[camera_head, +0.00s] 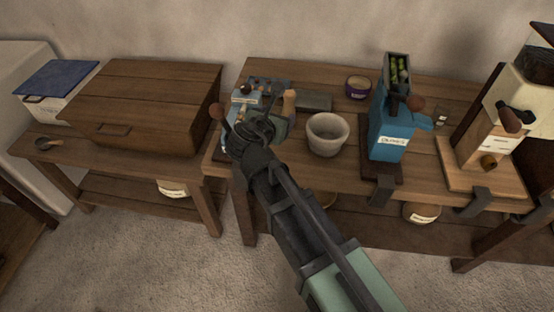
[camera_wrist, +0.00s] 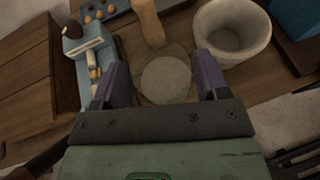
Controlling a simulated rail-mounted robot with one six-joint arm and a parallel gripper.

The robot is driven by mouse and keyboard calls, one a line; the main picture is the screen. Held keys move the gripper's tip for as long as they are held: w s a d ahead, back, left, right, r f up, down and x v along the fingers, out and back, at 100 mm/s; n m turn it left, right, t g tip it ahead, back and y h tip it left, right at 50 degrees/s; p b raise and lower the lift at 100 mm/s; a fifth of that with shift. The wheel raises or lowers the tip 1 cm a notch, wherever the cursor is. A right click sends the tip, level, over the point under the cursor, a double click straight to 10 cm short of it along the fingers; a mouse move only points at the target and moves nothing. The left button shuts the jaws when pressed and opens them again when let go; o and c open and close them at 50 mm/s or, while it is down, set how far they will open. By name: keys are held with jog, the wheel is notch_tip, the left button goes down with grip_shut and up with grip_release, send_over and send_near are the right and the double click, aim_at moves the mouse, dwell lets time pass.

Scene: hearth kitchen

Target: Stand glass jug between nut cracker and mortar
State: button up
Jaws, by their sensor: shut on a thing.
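The glass jug (camera_wrist: 165,82) is clear, with a pale round disc showing through it, and sits between the two purple fingers of my gripper (camera_wrist: 163,84). My gripper is shut on it, over the table's front left part; whether the jug's base touches the wood I cannot tell. The nut cracker (camera_wrist: 92,52), pale blue with a brown knob and nuts in it, stands just left of the fingers. The grey-white mortar (camera_head: 327,135) stands upright to the right; it also shows in the wrist view (camera_wrist: 232,32). In the head view my gripper (camera_head: 264,132) hides the jug.
A wooden pestle-like piece (camera_head: 289,103) stands behind the jug. A blue tray of nuts (camera_wrist: 98,12) lies at the back left. A blue grinder (camera_head: 392,135) stands right of the mortar, a purple tin (camera_head: 358,87) behind. A wooden box (camera_head: 145,105) is on the left table.

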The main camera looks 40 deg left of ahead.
notch_tip(320, 180, down, 9)
jog(key=b, duration=0.7)
jog(key=shift+f, duration=0.2)
jog(key=shift+r+p, duration=0.3)
jog(key=shift+p, duration=0.05)
jog(key=shift+f, duration=0.25)
jog(key=o, duration=1.1)
jog(key=shift+r, duration=0.1)
jog(key=shift+c, duration=0.2)
